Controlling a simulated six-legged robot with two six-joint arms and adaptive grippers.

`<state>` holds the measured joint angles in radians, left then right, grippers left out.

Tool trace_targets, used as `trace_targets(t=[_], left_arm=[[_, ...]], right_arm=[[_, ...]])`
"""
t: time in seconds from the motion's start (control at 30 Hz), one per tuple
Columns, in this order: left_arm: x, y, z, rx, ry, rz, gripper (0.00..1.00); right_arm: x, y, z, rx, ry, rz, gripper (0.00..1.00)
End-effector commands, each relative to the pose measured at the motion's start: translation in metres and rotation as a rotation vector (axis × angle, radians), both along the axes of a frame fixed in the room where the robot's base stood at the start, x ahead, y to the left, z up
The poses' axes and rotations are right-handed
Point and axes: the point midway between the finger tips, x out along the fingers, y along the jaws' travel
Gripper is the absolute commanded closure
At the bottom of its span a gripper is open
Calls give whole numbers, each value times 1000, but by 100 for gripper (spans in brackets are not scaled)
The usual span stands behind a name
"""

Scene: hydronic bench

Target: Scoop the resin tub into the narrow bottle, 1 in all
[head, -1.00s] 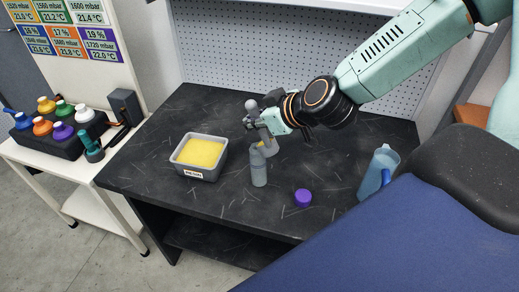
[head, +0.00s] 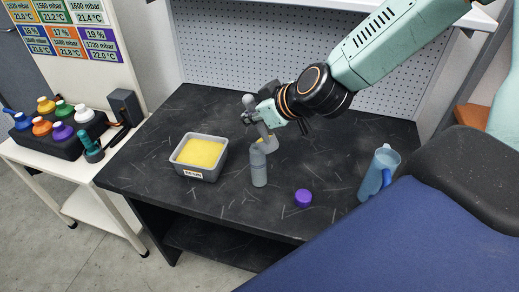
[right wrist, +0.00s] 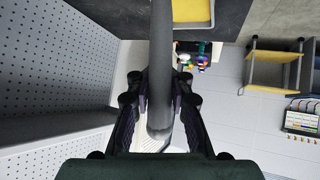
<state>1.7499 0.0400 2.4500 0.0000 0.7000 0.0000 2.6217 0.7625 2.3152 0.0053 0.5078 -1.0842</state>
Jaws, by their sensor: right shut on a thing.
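The resin tub (head: 186,171) is a grey open box of yellow resin on the dark bench, left of centre. Its corner also shows at the top of the right wrist view (right wrist: 193,24). The narrow bottle (head: 258,170) is grey and stands upright right of the tub. My right gripper (head: 262,117) is shut on the grey handle of a scoop (head: 269,146), also in the right wrist view (right wrist: 161,65). The scoop's head is at the bottle's top, with a bit of yellow beside it; I cannot tell whether they touch. My left gripper is out of view.
A purple cap (head: 303,197) lies on the bench right of the bottle. A blue jug (head: 377,172) stands at the right. A white side table (head: 70,168) holds several coloured bottles in a black rack (head: 66,146). A pegboard (head: 290,62) closes the back.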

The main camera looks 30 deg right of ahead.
Motion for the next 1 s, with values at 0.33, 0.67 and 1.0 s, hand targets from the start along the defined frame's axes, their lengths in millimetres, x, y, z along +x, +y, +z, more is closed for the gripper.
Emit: trace_targets(t=[0.33,0.67,1.0], left_arm=[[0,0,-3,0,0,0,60],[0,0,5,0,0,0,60],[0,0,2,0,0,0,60]], right_arm=[[3,0,2,-4,15,-9,100],[-2,2,3,-5,15,-8,100],[0,2,2,-8,27,-12,100]])
